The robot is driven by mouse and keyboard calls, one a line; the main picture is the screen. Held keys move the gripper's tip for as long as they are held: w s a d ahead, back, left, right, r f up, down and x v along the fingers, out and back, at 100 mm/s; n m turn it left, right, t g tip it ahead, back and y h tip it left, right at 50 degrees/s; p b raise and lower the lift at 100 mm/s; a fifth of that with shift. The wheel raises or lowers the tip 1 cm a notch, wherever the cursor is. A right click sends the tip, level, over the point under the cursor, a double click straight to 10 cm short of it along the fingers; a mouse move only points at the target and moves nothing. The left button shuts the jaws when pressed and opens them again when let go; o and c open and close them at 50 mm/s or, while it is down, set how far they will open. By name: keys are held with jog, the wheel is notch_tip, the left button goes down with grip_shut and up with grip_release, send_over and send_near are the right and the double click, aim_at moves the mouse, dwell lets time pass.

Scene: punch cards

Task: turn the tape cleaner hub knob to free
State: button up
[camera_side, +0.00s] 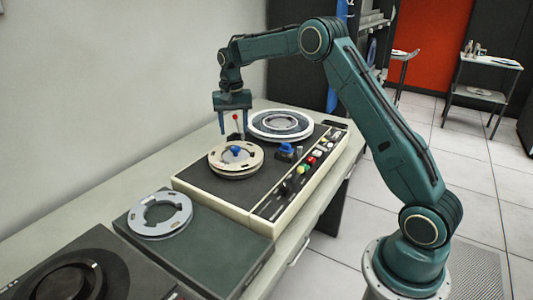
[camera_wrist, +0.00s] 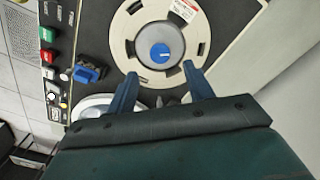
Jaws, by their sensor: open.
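The tape cleaner (camera_side: 215,190) is a low machine with a cream rim and a dark top, on a long bench. On its nearer reel (camera_side: 218,166), a cream disc with cut-outs, sits the blue hub knob (camera_side: 237,151). In the wrist view the knob (camera_wrist: 160,53) is round, with a short white mark, on a grey hub at the reel's centre. My gripper (camera_side: 235,131) is open and empty, fingers pointing down, above and behind the knob and apart from it. In the wrist view its fingertips (camera_wrist: 160,73) lie to either side below the knob. I cannot read any position labels.
A second reel (camera_side: 281,118) lies farther back on the machine. A red-tipped stick (camera_side: 235,117) shows between my fingers. A blue block-like control (camera_side: 286,149) and several coloured buttons (camera_side: 312,161) line the right side. A loose grey ring (camera_side: 160,228) lies on a nearer flat box (camera_side: 215,245).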

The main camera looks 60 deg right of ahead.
aim_at(235, 147)
jog(key=shift+f, duration=3.2)
jog(key=c, duration=1)
jog(key=shift+o, duration=0.2)
